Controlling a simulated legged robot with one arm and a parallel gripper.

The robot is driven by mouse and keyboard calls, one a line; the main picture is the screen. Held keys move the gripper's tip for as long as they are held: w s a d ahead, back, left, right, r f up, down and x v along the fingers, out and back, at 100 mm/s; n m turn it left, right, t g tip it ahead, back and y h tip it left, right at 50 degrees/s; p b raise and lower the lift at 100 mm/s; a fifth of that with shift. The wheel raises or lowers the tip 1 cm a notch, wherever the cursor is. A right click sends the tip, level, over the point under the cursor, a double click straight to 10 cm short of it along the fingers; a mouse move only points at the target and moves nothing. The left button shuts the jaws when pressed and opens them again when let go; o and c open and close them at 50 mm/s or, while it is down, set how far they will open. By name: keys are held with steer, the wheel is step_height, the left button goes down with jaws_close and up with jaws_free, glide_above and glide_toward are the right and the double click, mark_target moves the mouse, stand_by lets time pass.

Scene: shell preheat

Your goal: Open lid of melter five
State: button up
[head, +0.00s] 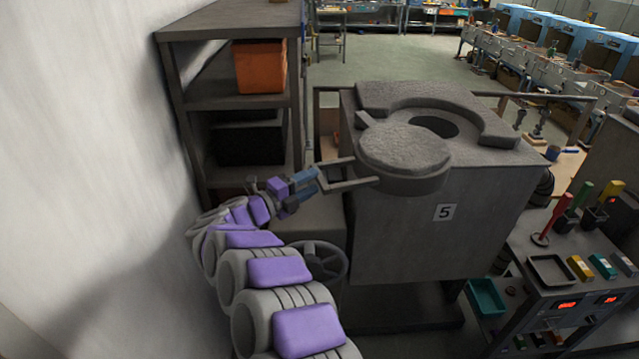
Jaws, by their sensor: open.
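Melter five (430,230) is a grey box with a "5" label on its front. Its round, thick lid (403,148) sits swung toward the front left, overhanging the front edge. Part of the dark round opening (437,126) shows behind the lid, inside a raised curved rim. A U-shaped handle (350,184) sticks out from the lid to the left. My gripper (315,181) is open at the left end of the handle, very close to its end bar. I cannot tell whether the fingers surround or touch the bar.
A metal shelf with an orange bin (260,66) stands behind my arm, beside a white wall (80,150). A handwheel (321,261) is below my gripper. A cart (565,285) with tools and trays stands at the right. Open floor (400,55) lies behind the melter.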

steer(key=b+v, duration=0.3)
steer(key=v, duration=0.9)
steer(key=shift+a, duration=0.2)
